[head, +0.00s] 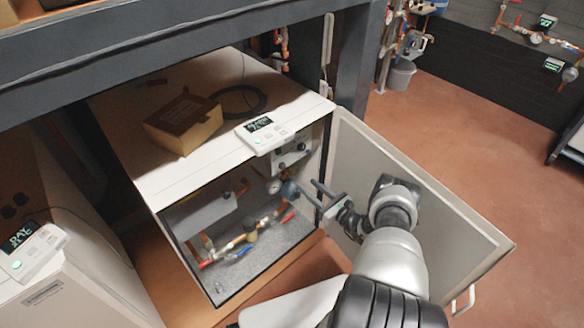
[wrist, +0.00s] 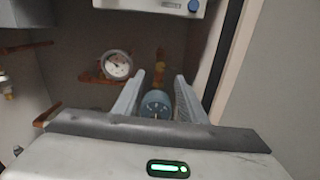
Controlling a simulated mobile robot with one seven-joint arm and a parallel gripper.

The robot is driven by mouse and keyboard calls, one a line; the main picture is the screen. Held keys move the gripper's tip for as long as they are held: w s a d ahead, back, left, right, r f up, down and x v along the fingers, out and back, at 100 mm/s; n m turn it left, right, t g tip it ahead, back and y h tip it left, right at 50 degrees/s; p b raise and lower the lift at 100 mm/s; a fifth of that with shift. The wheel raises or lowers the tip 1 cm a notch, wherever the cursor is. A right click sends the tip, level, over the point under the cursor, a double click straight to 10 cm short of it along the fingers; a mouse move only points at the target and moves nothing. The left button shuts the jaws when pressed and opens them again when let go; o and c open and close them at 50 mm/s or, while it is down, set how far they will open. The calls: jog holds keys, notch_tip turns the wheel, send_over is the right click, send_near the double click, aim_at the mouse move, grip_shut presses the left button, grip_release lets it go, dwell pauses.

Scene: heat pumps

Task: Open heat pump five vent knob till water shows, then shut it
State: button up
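The heat pump cabinet (head: 160,170) stands in the middle of the head view with its front door (head: 400,180) swung open. I cannot read its number. Inside, a blue-grey round knob (head: 290,190) sits on the pipework near the right wall; it also shows in the wrist view (wrist: 155,103). My gripper (head: 309,188) reaches into the opening from the right. In the wrist view my gripper (wrist: 159,76) is open, with one finger on each side of the knob and visible gaps. No water is visible.
A pressure gauge (wrist: 116,65) is left of the fingers. A control box with a small blue dial (wrist: 193,5) hangs just above. Pipes with red and blue handles (head: 245,240) lie lower in the cabinet. A cardboard box (head: 183,122) and a display unit (head: 263,133) sit on top.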

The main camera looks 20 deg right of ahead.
aim_at(294, 174)
jog(key=b+x, duration=0.1)
jog(key=x, duration=0.6)
jog(key=shift+w+a+b, duration=0.1)
jog(key=shift+w+b, duration=0.25)
jog(key=shift+b, duration=0.05)
jog(key=shift+c, duration=0.4)
grip_shut()
